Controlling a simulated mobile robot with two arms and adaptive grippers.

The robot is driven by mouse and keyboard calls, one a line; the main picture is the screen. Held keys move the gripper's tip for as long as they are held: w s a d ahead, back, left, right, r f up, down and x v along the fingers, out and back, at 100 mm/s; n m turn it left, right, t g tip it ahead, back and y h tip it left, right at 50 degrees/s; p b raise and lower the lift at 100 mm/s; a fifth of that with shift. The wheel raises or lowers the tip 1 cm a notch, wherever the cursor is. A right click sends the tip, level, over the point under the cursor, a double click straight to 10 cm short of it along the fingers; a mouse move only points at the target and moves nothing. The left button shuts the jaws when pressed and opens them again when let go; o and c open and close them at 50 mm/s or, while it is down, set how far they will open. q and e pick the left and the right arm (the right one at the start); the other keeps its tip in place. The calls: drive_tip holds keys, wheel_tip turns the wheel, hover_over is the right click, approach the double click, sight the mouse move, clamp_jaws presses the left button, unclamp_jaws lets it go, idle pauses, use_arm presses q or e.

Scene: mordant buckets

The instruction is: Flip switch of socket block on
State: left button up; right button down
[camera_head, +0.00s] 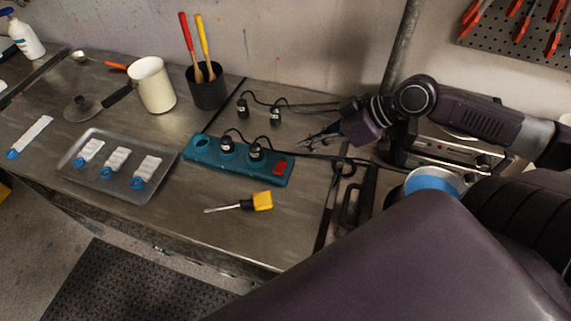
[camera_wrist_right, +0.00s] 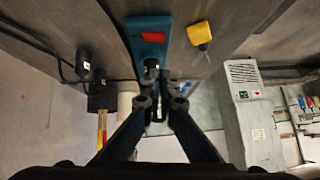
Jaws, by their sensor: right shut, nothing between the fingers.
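The teal socket block (camera_head: 238,172) lies on the metal workbench, with a red switch (camera_head: 281,167) at its right end. Two black plugs (camera_head: 255,151) sit in its sockets. The round socket at its left end is empty. My right gripper (camera_head: 303,139) is shut and empty, above and behind the switch end, apart from it. In the right wrist view the block (camera_wrist_right: 148,21) and its red switch (camera_wrist_right: 153,37) show beyond my fingertips (camera_wrist_right: 163,92). I cannot tell which way the switch is tilted. My left gripper is not in view.
A yellow-handled screwdriver (camera_head: 262,201) lies in front of the block. Two loose black plugs (camera_head: 275,116) with cables lie behind it. A metal tray (camera_head: 122,188) with white packets, a cream mug (camera_head: 152,84) and a black cup (camera_head: 208,92) with brushes stand left. The bench front is mostly clear.

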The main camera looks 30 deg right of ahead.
sight(277, 170)
drive_tip(key=shift+b+x, duration=1.3)
drive_tip(key=shift+x, duration=2.35)
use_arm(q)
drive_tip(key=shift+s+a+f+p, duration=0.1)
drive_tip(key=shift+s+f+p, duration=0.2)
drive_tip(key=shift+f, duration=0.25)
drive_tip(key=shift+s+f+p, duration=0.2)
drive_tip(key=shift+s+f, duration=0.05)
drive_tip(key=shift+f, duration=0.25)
use_arm(e)
drive_tip(key=shift+s+a+f, duration=0.1)
drive_tip(key=shift+f, duration=0.9)
drive_tip(key=shift+s+a+f, duration=0.1)
drive_tip(key=shift+f, duration=0.95)
drive_tip(key=shift+f, duration=0.25)
